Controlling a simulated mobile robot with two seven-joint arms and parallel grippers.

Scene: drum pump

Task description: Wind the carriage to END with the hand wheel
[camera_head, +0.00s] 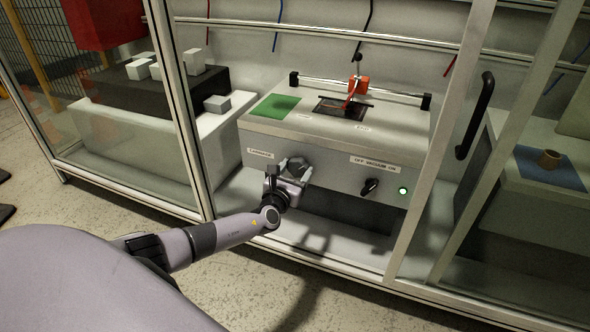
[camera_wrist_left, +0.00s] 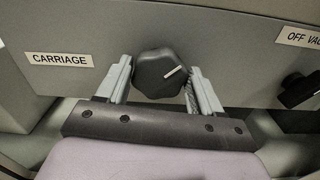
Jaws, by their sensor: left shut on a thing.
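The hand wheel is a dark lobed knob (camera_wrist_left: 158,72) with a white pointer line, on the grey front panel beside the CARRIAGE label (camera_wrist_left: 60,59). The pointer tilts up to the right in the left wrist view. My left gripper (camera_head: 290,174) is shut on the knob, one finger on each side, and partly hides it in the head view. The orange carriage (camera_head: 358,85) sits on the rail (camera_head: 322,82) on top of the machine, right of its middle, above a dark patch (camera_head: 328,105). The small markings on the top are too small to read. My right gripper is out of view.
Right of the knob are a black vacuum switch (camera_head: 370,186) and a lit green lamp (camera_head: 403,190). A green patch (camera_head: 278,107) lies left on the machine top. Frame posts (camera_head: 428,150) stand on both sides. A black door handle (camera_head: 475,115) is at the right.

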